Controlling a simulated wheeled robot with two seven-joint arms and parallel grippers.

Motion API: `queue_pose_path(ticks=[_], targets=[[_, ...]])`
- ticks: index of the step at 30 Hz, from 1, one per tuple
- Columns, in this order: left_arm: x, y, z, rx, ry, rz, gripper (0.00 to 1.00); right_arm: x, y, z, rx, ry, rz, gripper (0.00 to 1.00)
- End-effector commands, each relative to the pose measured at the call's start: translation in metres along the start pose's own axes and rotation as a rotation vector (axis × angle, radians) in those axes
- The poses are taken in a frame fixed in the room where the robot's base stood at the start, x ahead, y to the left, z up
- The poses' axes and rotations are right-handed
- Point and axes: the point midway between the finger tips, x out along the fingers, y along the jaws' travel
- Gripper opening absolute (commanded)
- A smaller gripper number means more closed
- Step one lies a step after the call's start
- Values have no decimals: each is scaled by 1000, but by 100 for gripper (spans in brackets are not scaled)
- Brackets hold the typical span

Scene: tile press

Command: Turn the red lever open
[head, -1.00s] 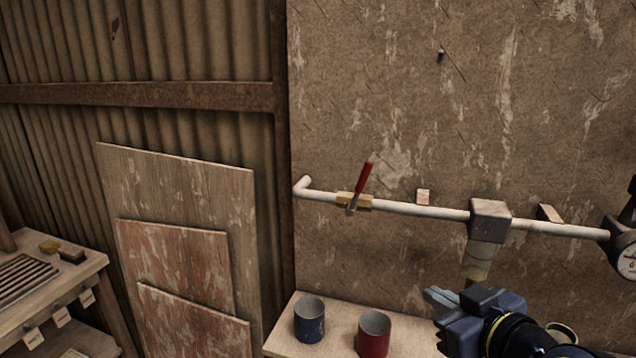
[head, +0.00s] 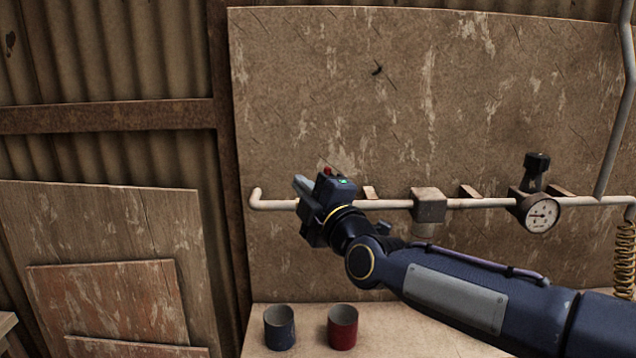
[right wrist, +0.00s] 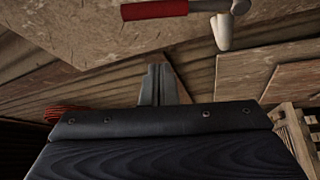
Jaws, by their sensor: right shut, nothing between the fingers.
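The red lever shows only as a small red tip (head: 327,170) behind my right gripper (head: 302,186) in the head view. My gripper and wrist hide its valve and the rest of its handle. In the right wrist view the red handle (right wrist: 155,9) lies across the top edge, beyond the fingertips of my right gripper (right wrist: 158,70). A gap shows between handle and fingers in that view; I cannot tell about contact. The fingers are shut together with nothing between them. My left gripper is not in view.
The white pipe (head: 385,204) runs along the wall board, with a junction block (head: 429,205) and a gauge (head: 540,214) to the right. A blue cup (head: 280,328) and a red cup (head: 342,327) stand on the bench (head: 310,352) below. Boards (head: 105,225) lean at left.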

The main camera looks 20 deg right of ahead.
Motion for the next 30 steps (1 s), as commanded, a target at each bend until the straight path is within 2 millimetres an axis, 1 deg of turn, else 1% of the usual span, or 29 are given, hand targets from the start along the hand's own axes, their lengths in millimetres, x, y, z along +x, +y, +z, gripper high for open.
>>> queue_pose_path(ticks=[1,3,6,13,26,30], targets=[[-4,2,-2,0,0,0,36,13,1,0,0,-1,-2,0],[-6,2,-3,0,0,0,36,28,0,0,1,-2,-3,0],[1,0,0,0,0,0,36,17,-1,19,-1,-6,3,0],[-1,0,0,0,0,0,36,11,0,35,1,-4,0,0],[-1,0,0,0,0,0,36,9,0,38,2,-1,0,0],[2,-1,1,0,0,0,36,9,-1,39,8,-1,4,0]])
